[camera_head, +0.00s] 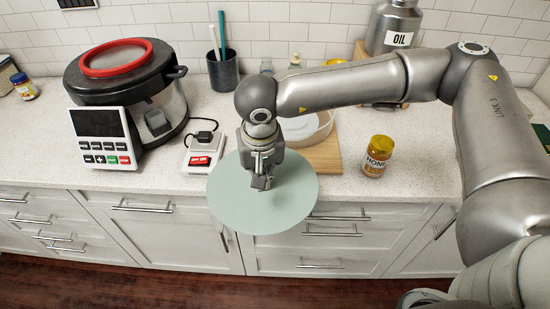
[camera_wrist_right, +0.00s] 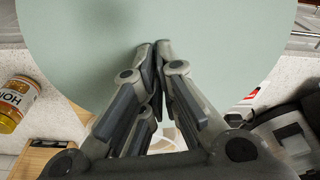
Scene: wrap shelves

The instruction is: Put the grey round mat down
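The grey round mat (camera_head: 235,200) is a flat, pale grey-green disc. In the head view it covers part of the counter's front edge and the drawer fronts below. My right gripper (camera_head: 262,183) points down at the mat, with its fingertips over the disc's inner part. In the right wrist view the mat (camera_wrist_right: 225,50) fills the top, and the fingertips (camera_wrist_right: 154,48) are close together against it. The gripper looks shut on the mat, though the exact grip point is hidden. My left gripper is not in view.
On the counter (camera_head: 345,190) stand a cooker (camera_head: 150,105), a small white device with a red label (camera_head: 203,150), a honey jar (camera_head: 377,157), a wooden board (camera_head: 326,155) bearing a round white dish (camera_head: 318,128), and an oil canister (camera_head: 392,25). Counter space near the honey jar is clear.

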